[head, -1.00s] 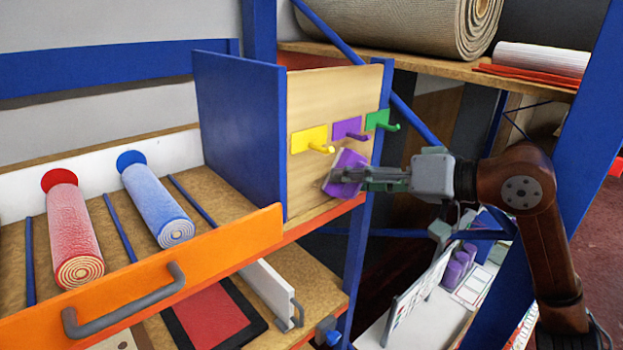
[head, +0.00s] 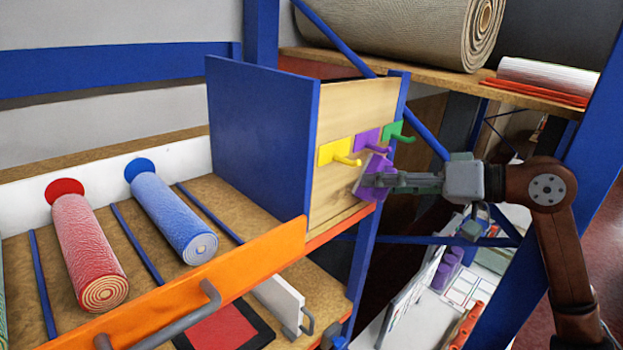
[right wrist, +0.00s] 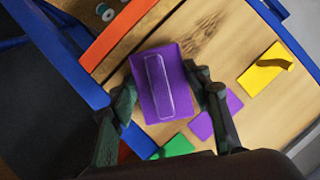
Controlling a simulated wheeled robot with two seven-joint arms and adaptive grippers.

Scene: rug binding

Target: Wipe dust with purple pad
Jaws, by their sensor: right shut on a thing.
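The purple pad (head: 374,177) is held in my right gripper (head: 372,180), in front of the wooden panel (head: 327,201) and just below its hooks. In the right wrist view the pad (right wrist: 150,100) lies between the two fingers of the gripper (right wrist: 162,88), its raised long handle facing me. I cannot tell whether the pad touches the panel. Brownish smudges, likely dust (right wrist: 207,24), show on the wood beyond the pad in the right wrist view. The wood behind the pad is hidden. My left gripper is out of view.
Yellow (head: 328,152), purple (head: 363,140) and green (head: 396,130) hooks stick out of the panel above the pad. A blue side wall (head: 262,140) and an orange front board (head: 225,275) border it. Red (head: 88,245) and blue (head: 170,215) rolls lie on the shelf at left.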

